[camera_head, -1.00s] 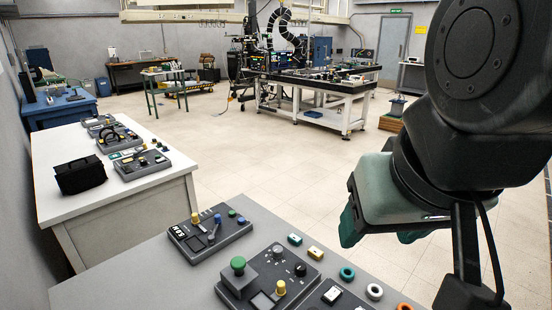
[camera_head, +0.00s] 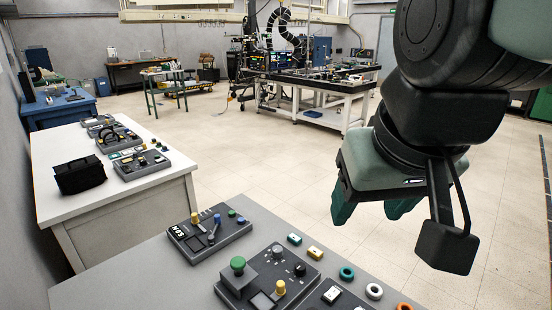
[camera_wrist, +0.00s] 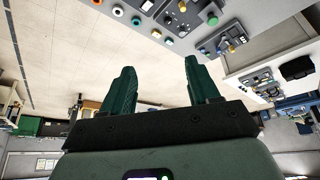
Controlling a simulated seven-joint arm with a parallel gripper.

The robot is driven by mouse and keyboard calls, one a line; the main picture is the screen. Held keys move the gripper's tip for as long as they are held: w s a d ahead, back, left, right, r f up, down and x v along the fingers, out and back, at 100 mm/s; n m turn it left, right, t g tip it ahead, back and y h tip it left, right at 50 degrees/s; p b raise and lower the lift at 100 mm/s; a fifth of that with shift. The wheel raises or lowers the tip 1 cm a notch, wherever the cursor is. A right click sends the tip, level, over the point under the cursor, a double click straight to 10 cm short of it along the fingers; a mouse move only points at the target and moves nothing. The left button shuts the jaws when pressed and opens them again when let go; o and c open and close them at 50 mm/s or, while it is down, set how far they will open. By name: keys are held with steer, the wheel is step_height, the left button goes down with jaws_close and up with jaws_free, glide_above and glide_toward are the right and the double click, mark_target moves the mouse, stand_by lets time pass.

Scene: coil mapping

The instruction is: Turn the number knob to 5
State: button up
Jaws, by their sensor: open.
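A dark control panel (camera_head: 240,296) lies on the grey table at the bottom of the head view. It bears a grey round knob (camera_head: 277,252), a black knob (camera_head: 300,269), a green mushroom button (camera_head: 238,264) and a yellow button (camera_head: 280,287). Which one is the number knob, and any digits on it, I cannot make out. My gripper (camera_head: 371,212) is open and empty, held in the air to the right of and above the panel. In the wrist view its two green fingers (camera_wrist: 158,68) are spread, with panels upside down at the top.
A second panel (camera_head: 208,236) with a lever sits left on the same grey table (camera_head: 130,276). Small coloured blocks and rings, such as a teal ring (camera_head: 346,273), lie right of the panel. A white table (camera_head: 120,188) with more panels and a black bag (camera_head: 79,175) stands behind left.

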steer(key=w+a+f+n+g, duration=0.2)
steer(key=w+a, duration=0.1)
steer(key=w, duration=1.2)
steer(key=n+g, duration=0.3)
steer(key=n, duration=0.2)
glide_above(277, 249)
step_height(277, 249, down, 29)
step_height(277, 249, down, 10)
steer(key=shift+r, duration=0.2)
steer(key=shift+f, duration=0.5)
steer(key=c, duration=1)
steer(key=shift+c, duration=0.2)
